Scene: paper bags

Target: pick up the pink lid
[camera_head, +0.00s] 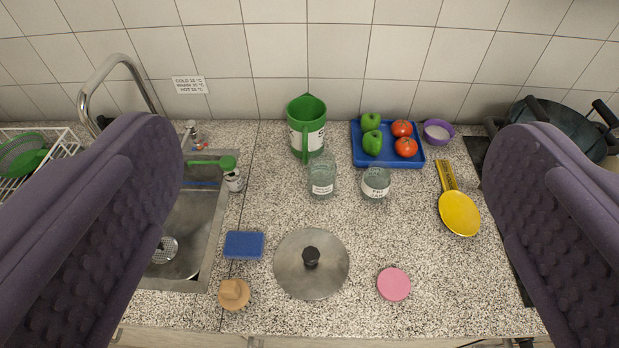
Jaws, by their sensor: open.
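The pink lid (394,284) is a small flat round disc lying on the speckled countertop near its front edge, right of the middle. It is fully visible and nothing touches it. My gripper (322,225) shows as two large purple, textured fingers at the left and right sides of the picture. The fingers are wide apart and nothing is held between them. The lid lies in the view between them, nearer to the right finger.
A grey pot lid (290,265) with a black knob lies left of the pink lid. A yellow ladle (459,213) lies to its upper right. Glass jars (376,184), a green pitcher (306,128) and a blue tray (388,159) stand behind. The sink (206,245) is at left.

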